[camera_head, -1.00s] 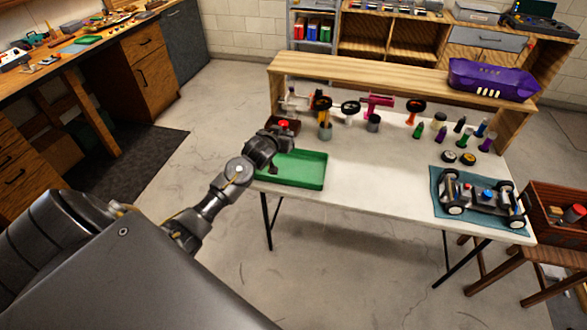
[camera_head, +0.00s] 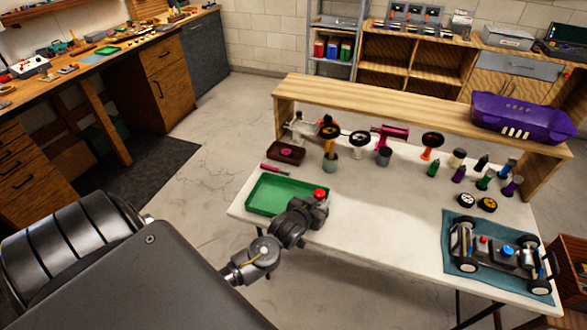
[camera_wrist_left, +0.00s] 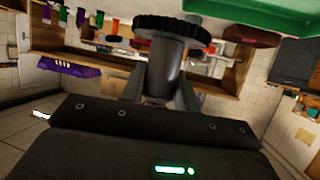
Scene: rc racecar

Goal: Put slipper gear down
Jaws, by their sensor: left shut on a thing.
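My left gripper (camera_head: 318,207) is over the white table at the right edge of the green tray (camera_head: 256,207). In the left wrist view the gripper (camera_wrist_left: 161,82) is shut on the slipper gear, a black toothed ring on a dark grey shaft (camera_wrist_left: 168,62). The fingers are on either side of the shaft. The green tray (camera_wrist_left: 262,14) shows at the upper right there, apart from the gear in the picture. In the head view the gear is hidden by the gripper and wrist. My right gripper is not in view.
A car chassis (camera_head: 497,252) sits on a teal mat at the table's right. Cups, tools and bottles stand along the back under a wooden shelf (camera_head: 400,104). A small dark red tray (camera_head: 287,151) is behind the green tray. The table's middle (camera_head: 390,210) is clear.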

